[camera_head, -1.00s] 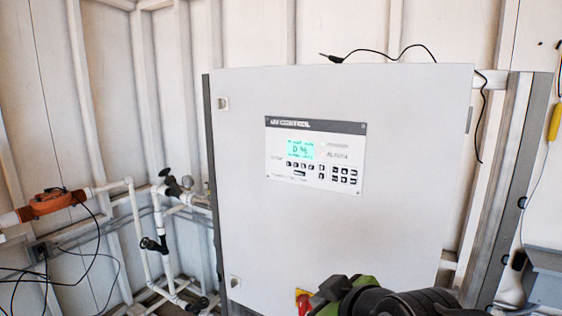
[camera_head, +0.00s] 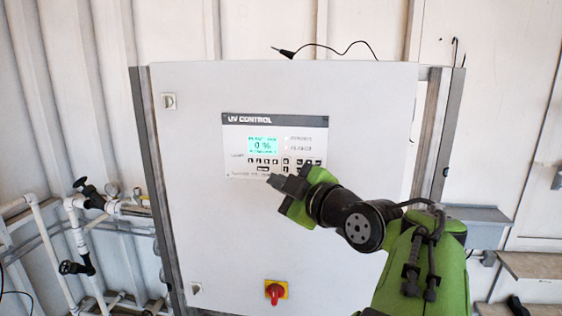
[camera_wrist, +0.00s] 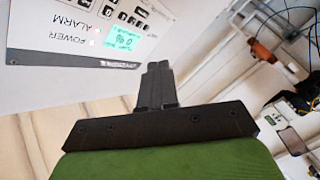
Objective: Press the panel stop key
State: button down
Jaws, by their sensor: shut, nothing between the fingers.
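Contact cannot be judged.
A red rotary switch (camera_head: 275,292) on a yellow plate is low on the cabinet door (camera_head: 215,230). White pipes with black valves (camera_head: 88,195) stand at left. A grey box (camera_head: 480,225) and shelf are at right. A black cable (camera_head: 330,48) lies on top.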

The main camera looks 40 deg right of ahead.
aim_at(286, 161)
jog(key=w+d+p, duration=0.1)
jog(key=d, duration=0.1)
jog(key=w+d+p, duration=0.1)
jog(key=w+d, duration=0.1)
jog(key=w+d+p, duration=0.1)
jog(key=d, duration=0.1)
jog(key=shift+w+r+p, duration=0.1)
jog(key=shift+w+p, duration=0.1)
jog(key=shift+p, duration=0.15)
jog(key=shift+w+d, duration=0.35)
jog(key=shift+d, duration=0.05)
dwell(1.3)
jog(key=shift+w+d, duration=0.25)
jog(key=shift+d, duration=0.1)
jog(key=shift+w+d, duration=0.1)
jog(key=shift+d, duration=0.05)
dwell(0.5)
jog(key=shift+b, duration=0.35)
jog(key=shift+s+a+f+b, duration=0.2)
jog(key=shift+s+a+b, duration=0.15)
jog(key=shift+b, duration=0.2)
jog(key=shift+a+r, duration=0.15)
jog(key=shift+a, duration=0.1)
